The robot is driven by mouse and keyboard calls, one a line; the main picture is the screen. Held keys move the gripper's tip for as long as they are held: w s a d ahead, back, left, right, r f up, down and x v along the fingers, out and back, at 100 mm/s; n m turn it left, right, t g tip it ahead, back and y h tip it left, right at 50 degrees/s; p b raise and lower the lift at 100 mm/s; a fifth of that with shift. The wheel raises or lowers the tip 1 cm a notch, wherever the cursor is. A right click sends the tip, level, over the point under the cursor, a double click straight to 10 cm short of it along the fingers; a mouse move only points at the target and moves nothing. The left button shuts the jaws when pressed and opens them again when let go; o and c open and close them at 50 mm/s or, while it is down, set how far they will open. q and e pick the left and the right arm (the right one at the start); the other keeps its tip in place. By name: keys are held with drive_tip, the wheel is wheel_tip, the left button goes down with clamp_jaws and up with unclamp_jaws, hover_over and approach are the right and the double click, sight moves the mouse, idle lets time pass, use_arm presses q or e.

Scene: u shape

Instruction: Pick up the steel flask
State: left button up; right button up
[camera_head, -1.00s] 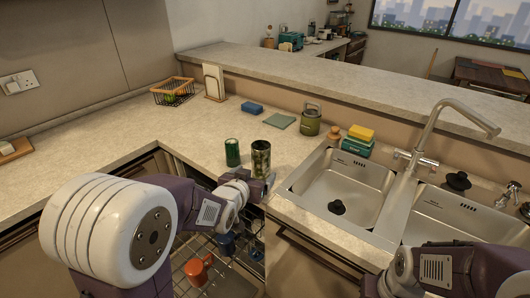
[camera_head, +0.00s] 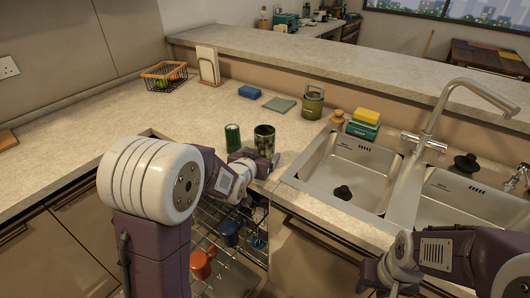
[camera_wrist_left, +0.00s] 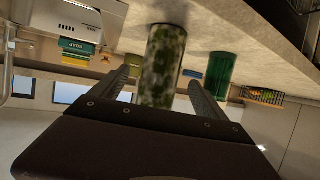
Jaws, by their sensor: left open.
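A dark cylinder with a mottled green, shiny surface (camera_head: 264,140) stands upright near the counter's inner corner; it may be the steel flask. It also shows in the left wrist view (camera_wrist_left: 163,62). My left gripper (camera_head: 262,167) is open at the counter edge, right by this cylinder. In the left wrist view its two fingers (camera_wrist_left: 160,77) point toward the cylinder, one on either side, with nothing visibly clamped. A plain green can (camera_head: 232,137) stands just left of the cylinder. My right wrist shows at the bottom right, its fingers out of view.
A green lidded canister (camera_head: 313,103), a green cloth (camera_head: 279,104) and a blue sponge (camera_head: 249,91) lie behind. The sink (camera_head: 345,165) is to the right. An open dishwasher rack (camera_head: 225,262) holding an orange mug (camera_head: 202,263) is below. The left counter is largely clear.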

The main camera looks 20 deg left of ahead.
sight(262, 143)
use_arm(q)
drive_tip(key=x, duration=0.5)
drive_tip(key=shift+s+a+f, duration=0.1)
drive_tip(key=shift+f, duration=0.05)
drive_tip(key=shift+s, duration=0.2)
drive_tip(key=shift+c, duration=0.7)
clamp_jaws()
drive_tip(key=shift+r, duration=0.3)
drive_tip(key=shift+w+r, duration=0.15)
drive_tip(key=shift+r, duration=0.4)
wheel_tip(262, 143, up, 3)
drive_tip(key=shift+f+p, duration=0.1)
drive_tip(key=shift+p, duration=0.3)
drive_tip(key=w+d+r+p, duration=0.1)
drive_tip(key=d+r+p, duration=0.3)
drive_tip(key=d, duration=0.7)
drive_tip(key=shift+w+d+r+p, duration=0.25)
drive_tip(key=shift+w+r+p, duration=0.15)
drive_tip(key=shift+r, duration=1)
